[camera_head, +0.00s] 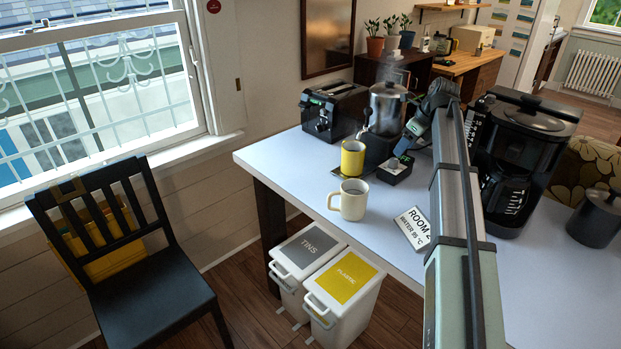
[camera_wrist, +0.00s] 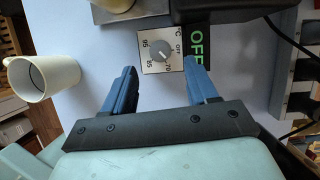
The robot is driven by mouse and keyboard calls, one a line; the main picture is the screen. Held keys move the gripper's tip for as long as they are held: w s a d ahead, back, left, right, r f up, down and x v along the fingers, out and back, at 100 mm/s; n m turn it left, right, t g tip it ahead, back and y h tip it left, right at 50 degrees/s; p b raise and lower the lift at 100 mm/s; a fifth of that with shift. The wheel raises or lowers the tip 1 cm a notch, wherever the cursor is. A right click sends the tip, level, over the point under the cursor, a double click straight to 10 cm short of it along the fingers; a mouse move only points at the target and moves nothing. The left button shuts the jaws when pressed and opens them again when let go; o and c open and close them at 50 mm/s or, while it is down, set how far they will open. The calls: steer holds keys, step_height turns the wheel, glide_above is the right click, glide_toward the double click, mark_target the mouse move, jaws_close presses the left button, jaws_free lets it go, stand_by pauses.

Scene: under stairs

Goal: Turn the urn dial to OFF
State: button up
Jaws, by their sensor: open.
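The steel urn (camera_head: 387,106) stands at the back of the white table, with a control box (camera_head: 396,169) in front of it. In the wrist view the round grey dial (camera_wrist: 160,51) sits on a pale plate marked 95, 85, 70 and OFF. Its pointer is too small to read surely. A dark panel with green letters (camera_wrist: 197,42), apparently OFF, lies beside the plate, partly behind a finger. My gripper (camera_wrist: 160,68) is open and empty, its blue fingertips apart, with the dial showing between and beyond them. In the head view my gripper (camera_head: 408,142) is over the box's right side.
A cream mug (camera_head: 352,201) stands in front of the box and a yellow mug (camera_head: 353,157) to its left. A toaster (camera_head: 334,110) is at the back left, a coffee maker (camera_head: 520,150) at the right. A sign card (camera_head: 414,225) lies nearby.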

mark_target(394, 159)
steer(key=v, duration=0.7)
steer(key=s+a+f+n+y, duration=0.1)
steer(key=s+a+f+n, duration=0.1)
steer(key=a, duration=0.8)
steer(key=s+a+f+n+t+y, duration=0.1)
steer(key=s+a+f+n, duration=0.2)
steer(key=a, duration=0.7)
steer(key=s+a+f+n+y, duration=0.1)
steer(key=s+a+f+n, duration=0.2)
steer(key=a, duration=0.7)
step_height(394, 159, down, 3)
steer(key=s, duration=0.3)
steer(key=shift+a+r, duration=0.2)
steer(key=shift+a, duration=0.2)
